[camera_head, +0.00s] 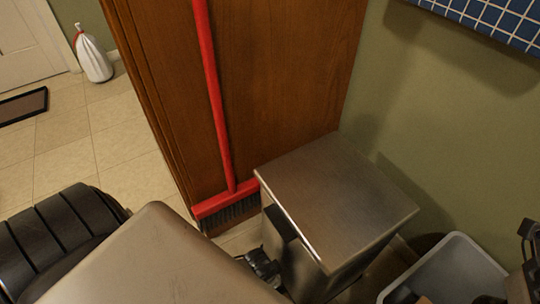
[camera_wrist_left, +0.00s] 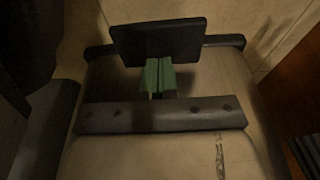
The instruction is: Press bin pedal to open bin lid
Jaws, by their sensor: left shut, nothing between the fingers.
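A brushed-metal bin (camera_head: 335,195) stands against the green wall beside the wooden cabinet, its flat lid shut. In the left wrist view its pale front (camera_wrist_left: 165,158) fills the middle, and a black plate, which looks like the pedal (camera_wrist_left: 158,40), sticks out near its dark base. My left gripper (camera_wrist_left: 158,78) is shut and empty, its green fingers right at the near edge of this plate. I cannot tell whether they touch it. In the head view the pedal is hidden, and dark parts show low in front of the bin. My right gripper is not in view.
A red broom (camera_head: 217,110) leans on the wooden cabinet (camera_head: 290,60), bristles down beside the bin. A grey open container (camera_head: 455,262) is close on the bin's right. Tiled floor (camera_head: 95,150) is free at left, with a white bag (camera_head: 93,60) and dark mat (camera_head: 22,106) farther off.

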